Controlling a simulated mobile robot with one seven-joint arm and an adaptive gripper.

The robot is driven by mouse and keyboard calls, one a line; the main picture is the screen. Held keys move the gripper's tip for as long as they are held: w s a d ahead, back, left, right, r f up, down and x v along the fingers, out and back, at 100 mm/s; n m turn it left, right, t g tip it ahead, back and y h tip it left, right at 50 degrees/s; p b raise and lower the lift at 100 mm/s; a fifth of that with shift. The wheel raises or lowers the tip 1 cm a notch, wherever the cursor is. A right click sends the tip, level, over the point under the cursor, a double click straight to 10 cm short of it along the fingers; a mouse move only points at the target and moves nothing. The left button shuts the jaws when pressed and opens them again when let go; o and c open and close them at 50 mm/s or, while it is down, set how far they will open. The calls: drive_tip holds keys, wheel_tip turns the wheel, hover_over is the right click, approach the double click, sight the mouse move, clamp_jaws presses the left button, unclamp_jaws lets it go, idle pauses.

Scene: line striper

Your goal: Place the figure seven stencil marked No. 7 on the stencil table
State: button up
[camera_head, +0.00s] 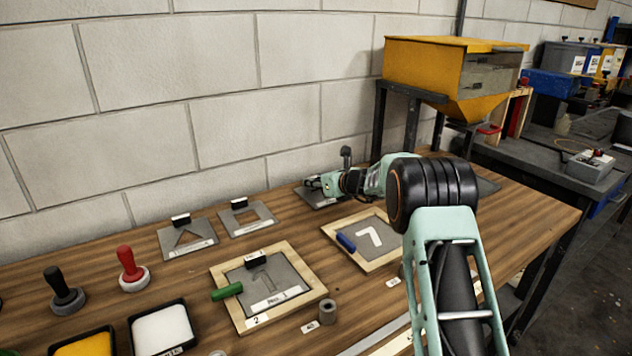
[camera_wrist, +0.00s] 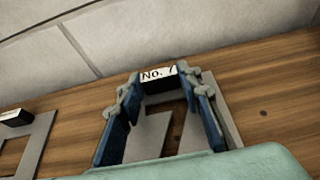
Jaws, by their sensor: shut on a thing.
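The No. 7 stencil (camera_head: 318,198) is a grey plate at the back of the wooden bench, near the wall. In the wrist view its black handle block with the white "No. 7" label (camera_wrist: 158,76) sits between the fingers of my gripper (camera_wrist: 160,92). The gripper is shut on that block. Wood shows through the cut-out in the plate; its shape is partly hidden by the fingers. I cannot tell whether the plate touches the bench. In the head view my gripper (camera_head: 316,184) hides the block. Which surface is the stencil table is not clear.
A wood-framed board (camera_head: 335,232) bears a white 7 and a blue piece. Another framed board (camera_head: 237,318) holds a stencil and a green piece. Two stencils (camera_head: 186,240) (camera_head: 246,221) lie left of my gripper. Stampers and paint trays stand front left; a yellow hopper (camera_head: 425,65) stands behind right.

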drive_tip(key=shift+f, duration=0.2)
drive_tip(key=o, duration=1.2)
drive_tip(key=shift+r, duration=0.2)
drive_tip(key=shift+r, duration=0.1)
drive_tip(key=v, duration=1.2)
drive_tip(key=shift+b, duration=0.35)
